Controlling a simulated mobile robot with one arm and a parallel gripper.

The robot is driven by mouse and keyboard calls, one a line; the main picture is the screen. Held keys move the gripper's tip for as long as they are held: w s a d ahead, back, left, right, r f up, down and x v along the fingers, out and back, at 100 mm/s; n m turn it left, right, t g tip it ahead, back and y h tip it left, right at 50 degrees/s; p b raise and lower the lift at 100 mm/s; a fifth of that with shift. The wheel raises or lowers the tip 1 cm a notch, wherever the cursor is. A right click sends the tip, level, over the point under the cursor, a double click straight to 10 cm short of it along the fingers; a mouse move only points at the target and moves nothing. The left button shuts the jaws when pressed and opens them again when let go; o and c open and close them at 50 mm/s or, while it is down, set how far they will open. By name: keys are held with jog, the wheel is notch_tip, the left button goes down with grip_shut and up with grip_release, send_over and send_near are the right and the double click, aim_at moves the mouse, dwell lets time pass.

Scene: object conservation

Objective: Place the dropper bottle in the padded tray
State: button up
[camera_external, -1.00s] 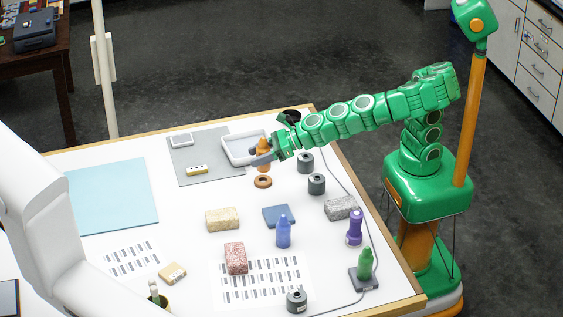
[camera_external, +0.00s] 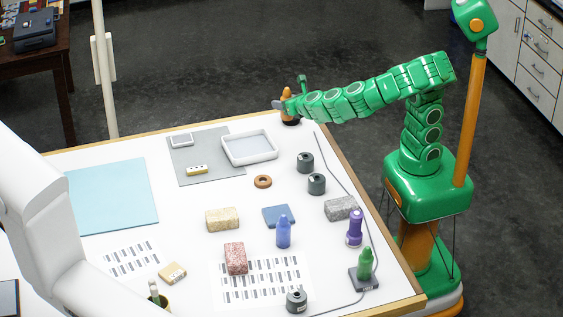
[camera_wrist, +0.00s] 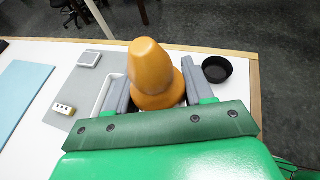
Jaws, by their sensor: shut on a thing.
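An orange dropper-shaped bottle (camera_external: 287,92) is held in my gripper (camera_external: 284,104), raised above the table near its far right corner. The white padded tray (camera_external: 252,163) lies on the grey mat, left of and below my gripper in the external view. The tray looks empty. In the wrist view only its left part (camera_wrist: 104,94) shows; my left finger and the bottle hide the rest.
A black round dish (camera_wrist: 217,70) sits right of my gripper in the wrist view. Dark weights (camera_external: 305,162), a brown ring (camera_external: 263,181), blocks and blue (camera_external: 283,232), purple (camera_external: 355,227) and green (camera_external: 364,265) bottles stand nearer. A cable runs along the right edge.

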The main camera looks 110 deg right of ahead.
jog(key=shift+s+d, duration=0.2)
jog(key=shift+s, duration=0.15)
jog(key=shift+w+d, duration=0.1)
jog(key=shift+d, duration=0.05)
jog(key=shift+w+d+f, duration=0.55)
jog(key=shift+w+f, duration=1.2)
jog(key=shift+w, duration=0.45)
jog(key=shift+w+d+f, duration=0.5)
jog(key=shift+w+f, duration=1.2)
jog(key=shift+w, duration=0.55)
jog(key=shift+w+d+f, duration=0.55)
jog(key=shift+w+f, duration=1.2)
jog(key=shift+w, duration=0.45)
jog(key=shift+f, duration=1.25)
jog(key=shift+f, duration=0.15)
jog(key=o, duration=1.1)
jog(key=shift+c, duration=0.2)
